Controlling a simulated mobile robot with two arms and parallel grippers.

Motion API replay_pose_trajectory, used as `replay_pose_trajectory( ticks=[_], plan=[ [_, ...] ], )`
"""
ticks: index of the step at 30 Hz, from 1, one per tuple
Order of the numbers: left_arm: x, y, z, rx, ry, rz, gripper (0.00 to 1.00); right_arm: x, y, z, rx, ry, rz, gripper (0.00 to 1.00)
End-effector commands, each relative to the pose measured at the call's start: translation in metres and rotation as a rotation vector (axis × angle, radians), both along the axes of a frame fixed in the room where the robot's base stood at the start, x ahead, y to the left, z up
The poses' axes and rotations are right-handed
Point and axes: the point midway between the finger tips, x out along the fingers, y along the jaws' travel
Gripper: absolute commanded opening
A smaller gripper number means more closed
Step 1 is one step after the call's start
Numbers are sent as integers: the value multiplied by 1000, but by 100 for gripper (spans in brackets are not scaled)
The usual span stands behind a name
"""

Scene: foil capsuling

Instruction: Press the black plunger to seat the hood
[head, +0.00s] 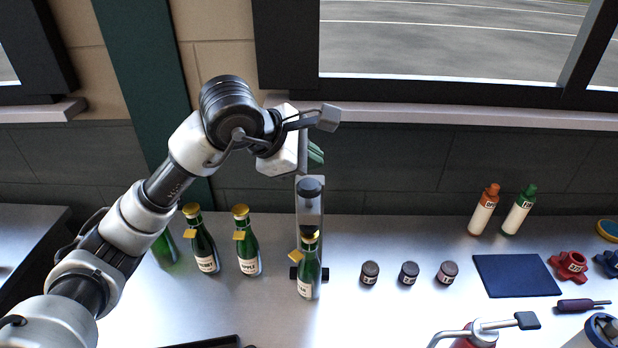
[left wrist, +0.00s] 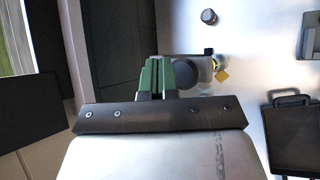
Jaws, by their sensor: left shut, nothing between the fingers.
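The black plunger (head: 311,187) sits at the top of a grey upright press stand (head: 310,208). A green bottle (head: 308,276) stands upright below it, with a dark hood (head: 310,232) at its top and a yellow tag at its neck. How far down the hood sits I cannot tell. My left gripper (head: 316,154) is shut and empty, its green fingertips just above and behind the plunger in the head view. In the left wrist view the fingertips (left wrist: 158,76) appear beside the round dark plunger (left wrist: 187,72); contact is unclear. My right gripper is not in view.
Two green bottles with gold caps (head: 205,240) (head: 246,242) stand left of the press. Several small dark jars (head: 370,272) stand to its right. A dark blue mat (head: 516,276) lies farther right. Orange-capped (head: 483,211) and green-capped bottles (head: 518,211) stand at the back. A wall and window are behind.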

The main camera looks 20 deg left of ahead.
Motion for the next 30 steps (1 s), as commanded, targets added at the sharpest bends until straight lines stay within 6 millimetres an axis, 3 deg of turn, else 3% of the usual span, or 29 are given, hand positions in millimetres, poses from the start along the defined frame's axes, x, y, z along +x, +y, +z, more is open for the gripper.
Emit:
replay_pose_trajectory(
  ticks=[9, 30],
  plan=[
    [0, 0, 30, 1, 0, -1, 0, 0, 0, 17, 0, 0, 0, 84],
    [0, 0, 30, -1, 0, -1, 0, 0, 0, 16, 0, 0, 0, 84]
  ],
)
